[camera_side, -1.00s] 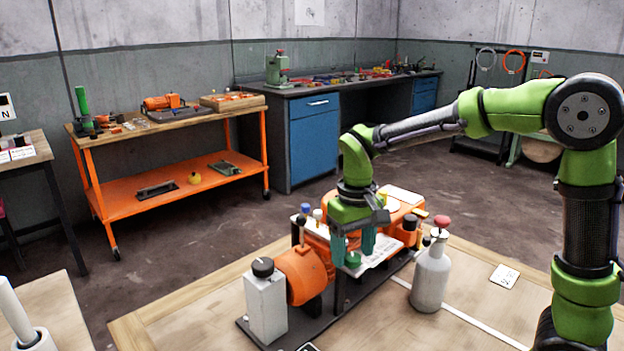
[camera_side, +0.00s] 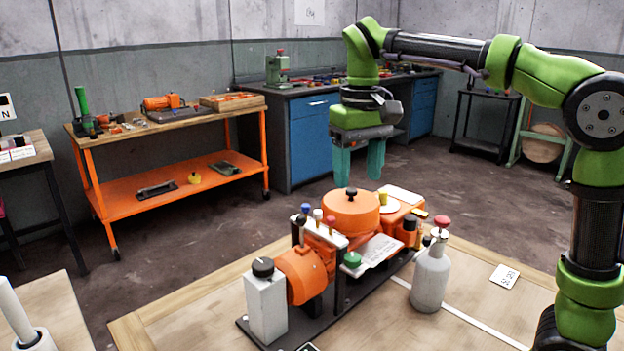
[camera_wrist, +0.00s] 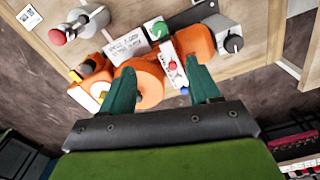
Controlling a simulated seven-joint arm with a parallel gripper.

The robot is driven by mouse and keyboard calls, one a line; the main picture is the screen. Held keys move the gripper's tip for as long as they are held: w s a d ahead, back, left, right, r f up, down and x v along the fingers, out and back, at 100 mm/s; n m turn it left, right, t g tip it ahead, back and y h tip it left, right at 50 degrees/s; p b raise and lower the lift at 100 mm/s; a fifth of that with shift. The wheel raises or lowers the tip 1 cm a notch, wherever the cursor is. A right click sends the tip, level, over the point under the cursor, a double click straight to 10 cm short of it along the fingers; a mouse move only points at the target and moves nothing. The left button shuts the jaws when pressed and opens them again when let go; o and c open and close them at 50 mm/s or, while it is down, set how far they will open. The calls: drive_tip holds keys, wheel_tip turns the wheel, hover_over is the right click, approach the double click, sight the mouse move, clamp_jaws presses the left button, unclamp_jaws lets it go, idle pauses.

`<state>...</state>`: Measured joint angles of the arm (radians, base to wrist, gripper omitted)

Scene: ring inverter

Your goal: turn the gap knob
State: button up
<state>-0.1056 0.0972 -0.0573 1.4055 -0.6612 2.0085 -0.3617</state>
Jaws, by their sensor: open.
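An orange machine stands on a dark base on the wooden table. No label shows which knob is the gap knob. A green knob (camera_side: 352,259) sits on its front, also visible in the wrist view (camera_wrist: 157,30). A black knob (camera_side: 263,267) tops the pale block at its left end, also in the wrist view (camera_wrist: 234,43). A third, small black knob (camera_side: 351,192) tops the round orange drum (camera_side: 352,212). My gripper (camera_side: 359,172) is open and empty, fingers pointing down above the drum. In the wrist view its teal fingers (camera_wrist: 160,68) are spread apart.
A grey bottle with a red top (camera_side: 431,280) stands close to the machine's right. A white card (camera_side: 504,277) lies on the otherwise fairly clear right side of the table.

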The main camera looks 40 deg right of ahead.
drive_tip(key=n, duration=0.5)
approach(352, 256)
wheel_tip(352, 256, down, 8)
drive_tip(key=shift+s+f, duration=0.1)
drive_tip(key=shift+f, duration=0.15)
idle(0.3)
drive_tip(key=c, duration=1)
drive_tip(key=shift+m, duration=1.4)
drive_tip(key=shift+c, duration=0.2)
